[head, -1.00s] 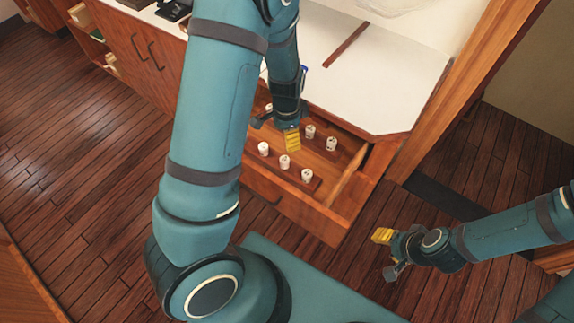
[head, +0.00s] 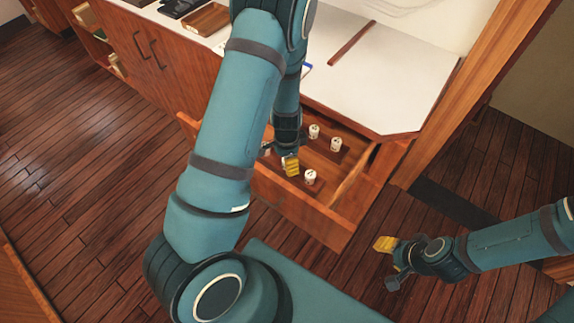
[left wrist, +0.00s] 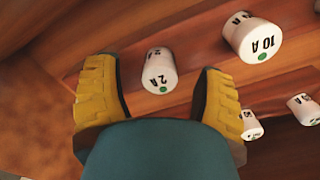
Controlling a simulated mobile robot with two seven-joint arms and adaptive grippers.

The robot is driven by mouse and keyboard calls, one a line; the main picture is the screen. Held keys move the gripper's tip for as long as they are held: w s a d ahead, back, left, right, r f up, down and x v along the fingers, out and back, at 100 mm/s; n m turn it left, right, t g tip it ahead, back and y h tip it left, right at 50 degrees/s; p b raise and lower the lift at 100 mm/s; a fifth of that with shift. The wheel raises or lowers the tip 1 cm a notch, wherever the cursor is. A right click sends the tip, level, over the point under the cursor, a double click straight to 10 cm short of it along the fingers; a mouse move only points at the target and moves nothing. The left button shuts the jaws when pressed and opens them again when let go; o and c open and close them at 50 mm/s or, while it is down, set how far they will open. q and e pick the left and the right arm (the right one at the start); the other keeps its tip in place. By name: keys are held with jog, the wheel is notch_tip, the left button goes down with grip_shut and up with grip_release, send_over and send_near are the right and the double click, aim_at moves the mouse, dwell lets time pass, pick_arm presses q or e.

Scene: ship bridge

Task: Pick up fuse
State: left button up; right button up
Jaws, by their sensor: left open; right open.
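Small white fuses stand in an open drawer; in the head view one (head: 310,177) is at the front right and two, one here (head: 314,131) and one here (head: 336,144), are behind. My left gripper (head: 280,161) is open and reaches down over the front row, hiding the fuses there. In the left wrist view a white fuse marked 2 A (left wrist: 158,72) with a green dot shows between the open yellow fingers (left wrist: 160,98), not gripped. A larger-looking fuse marked 10 A (left wrist: 252,38) is at upper right. My right gripper (head: 388,263) is open and empty over the floor.
The wooden drawer (head: 300,212) sticks out below a white countertop (head: 390,85). A wooden tray (head: 206,18) sits on the counter at the back. Cabinet doors (head: 150,60) are on the left. The wooden floor (head: 80,170) is clear.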

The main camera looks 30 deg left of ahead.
pick_arm(q)
notch_tip(320, 180, down, 2)
grip_shut()
dwell(0.3)
jog(key=shift+r, duration=0.1)
